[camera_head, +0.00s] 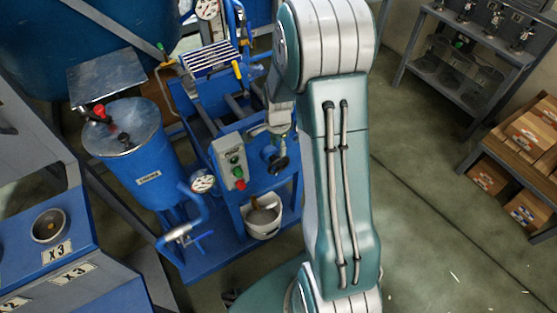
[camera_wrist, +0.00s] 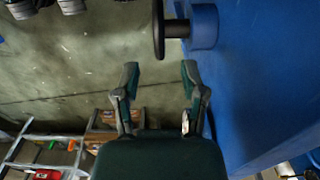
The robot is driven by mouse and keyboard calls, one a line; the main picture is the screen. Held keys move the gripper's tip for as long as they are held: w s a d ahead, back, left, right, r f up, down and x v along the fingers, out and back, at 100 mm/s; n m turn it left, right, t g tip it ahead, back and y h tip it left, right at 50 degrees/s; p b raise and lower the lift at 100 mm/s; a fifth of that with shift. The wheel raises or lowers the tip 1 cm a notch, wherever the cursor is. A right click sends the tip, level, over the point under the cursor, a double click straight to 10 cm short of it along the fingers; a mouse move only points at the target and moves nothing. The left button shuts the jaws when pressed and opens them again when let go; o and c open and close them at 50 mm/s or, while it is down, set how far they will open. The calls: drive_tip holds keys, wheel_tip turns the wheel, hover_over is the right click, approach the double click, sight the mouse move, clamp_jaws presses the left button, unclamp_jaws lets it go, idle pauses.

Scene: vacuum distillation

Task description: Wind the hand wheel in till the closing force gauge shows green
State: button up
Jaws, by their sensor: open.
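The black hand wheel (camera_head: 276,161) is on the front of the blue press frame, just right of the control box. In the wrist view the hand wheel (camera_wrist: 158,28) is edge-on, on a short shaft from a blue cylinder (camera_wrist: 204,27). My gripper (camera_wrist: 159,76) is open and empty, its two fingers apart and pointing towards the wheel, with a gap between fingertips and rim. In the head view my arm partly hides the gripper. A round white gauge (camera_head: 203,183) sits low left of the control box, and another gauge (camera_head: 207,9) is at the top. Neither reading is legible.
A grey control box (camera_head: 234,162) with green and red buttons is close left of the wheel. A white bucket (camera_head: 264,216) stands below. A blue tank (camera_head: 138,150) stands left. Shelves (camera_head: 468,60) are at the right, with open floor before them.

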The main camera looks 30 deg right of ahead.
sight(278, 158)
wheel_tip(278, 158, down, 8)
drive_tip(key=shift+f, duration=0.1)
drive_tip(key=shift+d, duration=0.1)
clamp_jaws()
